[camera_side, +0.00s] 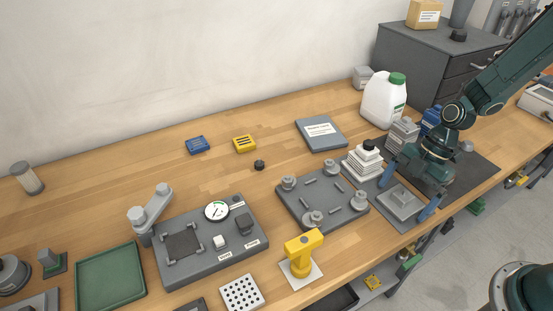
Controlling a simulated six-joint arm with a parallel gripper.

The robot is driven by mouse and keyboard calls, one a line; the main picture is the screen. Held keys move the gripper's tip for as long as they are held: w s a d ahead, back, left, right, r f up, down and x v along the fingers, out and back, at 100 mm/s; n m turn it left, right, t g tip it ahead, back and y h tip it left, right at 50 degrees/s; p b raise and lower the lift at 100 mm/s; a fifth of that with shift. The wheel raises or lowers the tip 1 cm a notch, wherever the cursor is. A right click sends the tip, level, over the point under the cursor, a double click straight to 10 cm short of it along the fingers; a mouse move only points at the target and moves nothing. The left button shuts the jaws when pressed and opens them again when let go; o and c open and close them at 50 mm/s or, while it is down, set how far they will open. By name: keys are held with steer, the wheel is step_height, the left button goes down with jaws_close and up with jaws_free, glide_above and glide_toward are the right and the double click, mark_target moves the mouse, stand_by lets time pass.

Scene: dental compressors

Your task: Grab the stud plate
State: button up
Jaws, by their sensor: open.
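A small square grey plate with a raised stud in its middle, which looks like the stud plate (402,203), lies on a flat grey base at the right of the bench. My gripper (408,192) is open, with its two blue fingers on either side of this plate, one at its upper left and one at its lower right. The fingers look apart from the plate, though I cannot tell their exact height. Nothing is held between them. The gripper body partly covers the area behind the plate.
A stack of white plates with a black knob (363,160) stands close left of the gripper. A grey fixture with several posts (335,222) is further left. A yellow press (301,255) stands in front. A white jug (384,102) and grey blocks (403,133) are behind.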

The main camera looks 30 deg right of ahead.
mark_target(406, 193)
stand_by(0.4)
steer(key=c, duration=1.3)
steer(key=shift+o, duration=0.2)
steer(key=shift+r, duration=0.15)
step_height(406, 193, up, 20)
